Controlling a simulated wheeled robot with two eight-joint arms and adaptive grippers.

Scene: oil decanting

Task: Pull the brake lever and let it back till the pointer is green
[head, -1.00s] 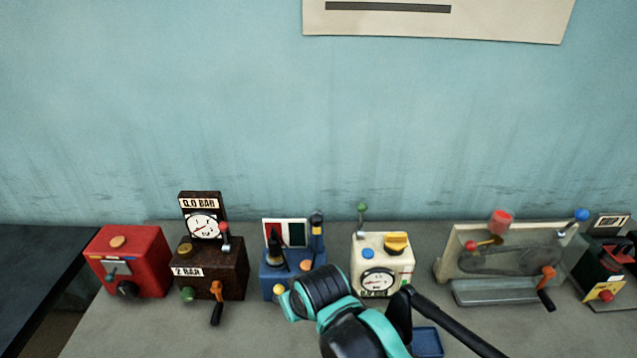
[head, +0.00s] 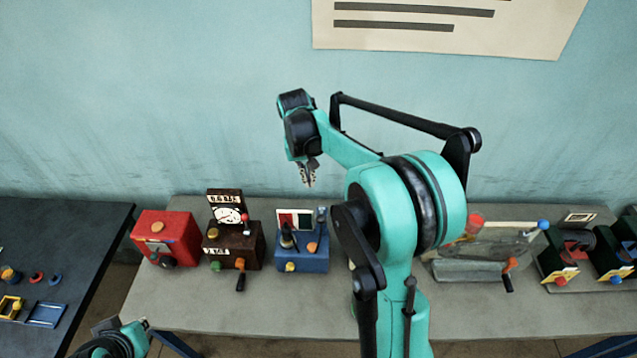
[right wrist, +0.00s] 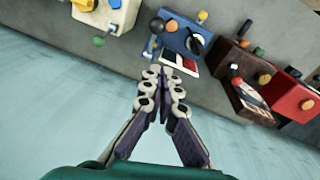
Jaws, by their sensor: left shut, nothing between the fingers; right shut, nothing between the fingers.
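A dark-topped blue lever (head: 321,222) stands beside the panel's right edge. A black cone-like part (head: 288,238) and an orange knob (head: 312,247) sit on top. I cannot make out a pointer on the panel. My right gripper (head: 309,182) is shut and empty above and behind the box. In the right wrist view its fingertips (right wrist: 163,76) are just short of the blue box (right wrist: 186,40) in the picture. My left gripper (head: 108,328) is low at the left, its fingers barely visible.
A brown gauge box (head: 236,248) and red box (head: 166,237) stand left of the blue box. My right arm hides most of the cream box. A clear-fronted unit (head: 487,247) is further right. The bench (head: 240,310) is clear in front.

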